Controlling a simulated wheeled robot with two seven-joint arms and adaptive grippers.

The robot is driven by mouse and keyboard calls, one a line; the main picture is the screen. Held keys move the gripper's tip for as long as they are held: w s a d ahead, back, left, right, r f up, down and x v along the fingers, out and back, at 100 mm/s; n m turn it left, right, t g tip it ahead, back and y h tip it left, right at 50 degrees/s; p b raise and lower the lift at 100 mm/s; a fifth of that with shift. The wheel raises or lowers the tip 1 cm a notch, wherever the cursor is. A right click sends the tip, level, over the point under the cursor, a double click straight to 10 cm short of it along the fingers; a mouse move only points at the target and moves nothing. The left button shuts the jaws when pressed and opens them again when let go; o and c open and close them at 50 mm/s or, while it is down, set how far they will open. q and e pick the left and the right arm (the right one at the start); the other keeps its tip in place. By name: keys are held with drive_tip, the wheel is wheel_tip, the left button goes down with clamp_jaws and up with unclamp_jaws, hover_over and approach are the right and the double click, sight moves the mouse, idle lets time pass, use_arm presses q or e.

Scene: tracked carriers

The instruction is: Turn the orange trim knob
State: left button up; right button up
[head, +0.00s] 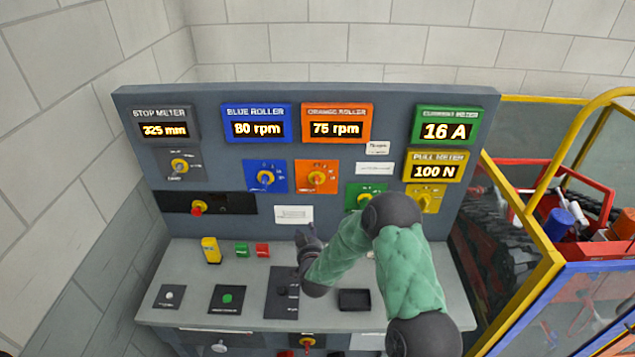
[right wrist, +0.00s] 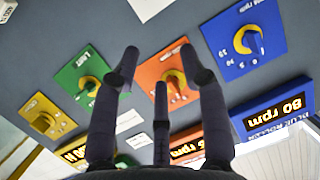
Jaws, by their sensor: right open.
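In the right wrist view the knob (right wrist: 174,80) shows between the fingers, partly hidden by the right finger. My right gripper (head: 308,236) is in front of the panel, lower than the knob in the head view. In the right wrist view its dark fingers (right wrist: 158,64) are spread and hold nothing. I cannot tell the exact gap to the knob; no contact is visible. My left gripper is not in view.
The blue knob plate (head: 265,177) and the green knob plate (head: 364,195) flank the orange one. A red knob (head: 197,208) sits on a black slot. A yellow block (head: 211,250) stands on the desk ledge. A yellow-railed cart (head: 545,250) stands at the right.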

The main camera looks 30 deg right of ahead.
sight(317, 183)
drive_tip(key=w+d+r+m+t+h, duration=0.15)
drive_tip(key=d+r+h, duration=0.3)
drive_tip(key=r, duration=0.45)
drive_tip(key=shift+y, duration=0.35)
drive_tip(key=p+x, duration=0.1)
drive_tip(key=x, duration=1)
drive_tip(key=shift+r+p, duration=0.15)
drive_tip(key=shift+p, duration=0.15)
clamp_jaws()
